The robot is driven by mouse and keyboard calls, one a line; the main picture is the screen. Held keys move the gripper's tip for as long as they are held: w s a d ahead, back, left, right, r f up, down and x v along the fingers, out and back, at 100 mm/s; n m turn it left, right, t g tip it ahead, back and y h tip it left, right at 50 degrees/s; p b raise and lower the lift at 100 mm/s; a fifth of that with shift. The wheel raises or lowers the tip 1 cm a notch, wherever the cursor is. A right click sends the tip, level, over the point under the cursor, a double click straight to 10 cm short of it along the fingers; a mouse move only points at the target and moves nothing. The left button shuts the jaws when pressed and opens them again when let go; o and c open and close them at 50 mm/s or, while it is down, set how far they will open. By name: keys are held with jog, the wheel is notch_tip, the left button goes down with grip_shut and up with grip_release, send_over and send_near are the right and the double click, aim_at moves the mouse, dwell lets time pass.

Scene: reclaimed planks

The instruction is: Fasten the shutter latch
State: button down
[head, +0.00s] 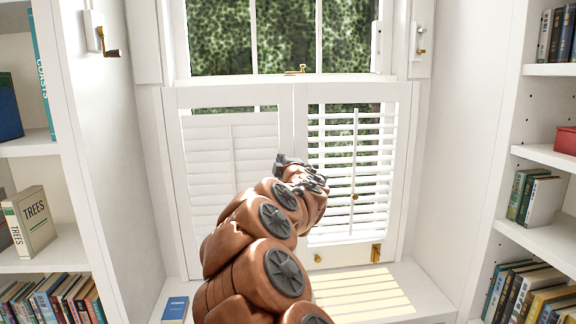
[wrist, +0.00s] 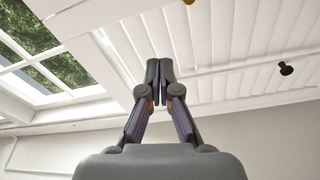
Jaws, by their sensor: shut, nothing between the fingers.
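The white shutters stand across the lower window: the left panel (head: 205,150) has closed slats, the right panel (head: 380,200) has open slats with light coming through. A small brass fitting (head: 376,253) and a brass knob (head: 318,258) sit low on the right side; I cannot tell which fitting is the shutter latch. My gripper (head: 283,160) is in front of the middle of the shutters, partly hidden by my arm. In the wrist view it (wrist: 159,82) is shut and empty, against a white ribbed surface with a dark knob (wrist: 286,68) at the right.
A brass fitting (head: 297,70) sits on the window rail above the shutters. Brass hardware (head: 108,45) is on the left wall, with more on the right (head: 421,51). Bookshelves (head: 548,155) flank the niche. A blue book (head: 175,308) lies on the sill (head: 425,295), whose right part is clear.

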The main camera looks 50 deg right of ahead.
jog(key=f+n+y, duration=0.1)
jog(key=f, duration=0.1)
jog(key=w+f+n+t+y, duration=0.1)
jog(key=f+n+y, duration=0.1)
jog(key=shift+w+d+n+t+b, duration=0.2)
jog(key=shift+n+t+b, duration=0.1)
jog(key=shift+b, duration=0.1)
jog(key=w+d+p, duration=0.3)
jog(key=w+d, duration=0.3)
jog(key=shift+w+d+p, duration=0.25)
jog(key=shift+d+p, duration=0.05)
dwell(0.7)
